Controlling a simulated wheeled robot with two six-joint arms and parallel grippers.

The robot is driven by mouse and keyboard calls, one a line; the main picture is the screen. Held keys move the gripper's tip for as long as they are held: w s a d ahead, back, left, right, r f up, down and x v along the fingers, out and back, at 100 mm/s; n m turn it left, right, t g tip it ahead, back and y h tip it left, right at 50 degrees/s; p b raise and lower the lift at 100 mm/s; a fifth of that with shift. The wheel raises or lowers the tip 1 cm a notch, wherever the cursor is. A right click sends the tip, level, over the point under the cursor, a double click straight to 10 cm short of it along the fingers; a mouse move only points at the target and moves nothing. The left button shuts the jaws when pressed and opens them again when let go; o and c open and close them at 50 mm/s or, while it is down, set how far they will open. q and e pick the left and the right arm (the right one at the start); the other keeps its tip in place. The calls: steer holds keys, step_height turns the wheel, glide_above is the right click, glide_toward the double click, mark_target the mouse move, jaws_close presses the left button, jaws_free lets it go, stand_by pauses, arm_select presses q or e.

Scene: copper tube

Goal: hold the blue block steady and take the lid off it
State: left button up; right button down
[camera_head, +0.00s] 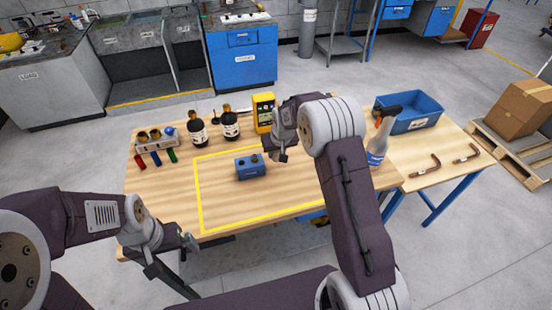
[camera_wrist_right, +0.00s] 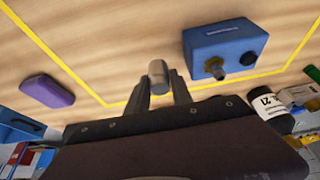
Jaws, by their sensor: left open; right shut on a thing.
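The blue block (camera_head: 250,168) stands upright on the wooden table inside the yellow outline. In the right wrist view, the block (camera_wrist_right: 222,38) shows a bare brass fitting (camera_wrist_right: 215,69) and a dark knob. My right gripper (camera_head: 281,156) is beside the block, to its right and apart from it. It is shut on a small grey cylindrical lid (camera_wrist_right: 158,76), which is off the block. My left gripper (camera_head: 190,243) is open and empty near the table's front edge, apart from the block.
Dark bottles (camera_head: 197,129) and a yellow device (camera_head: 263,113) stand behind the block. A spray bottle (camera_head: 378,140) and a blue bin (camera_head: 408,113) are at the right. A purple object (camera_wrist_right: 47,90) lies on the table. The outlined area left of the block is clear.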

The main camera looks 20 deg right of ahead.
mark_target(276, 157)
step_height(276, 157, down, 3)
steer(key=shift+a+f, duration=0.1)
steer(key=shift+f, duration=0.25)
steer(key=shift+f, duration=0.15)
steer(key=c, duration=1.1)
jaws_free()
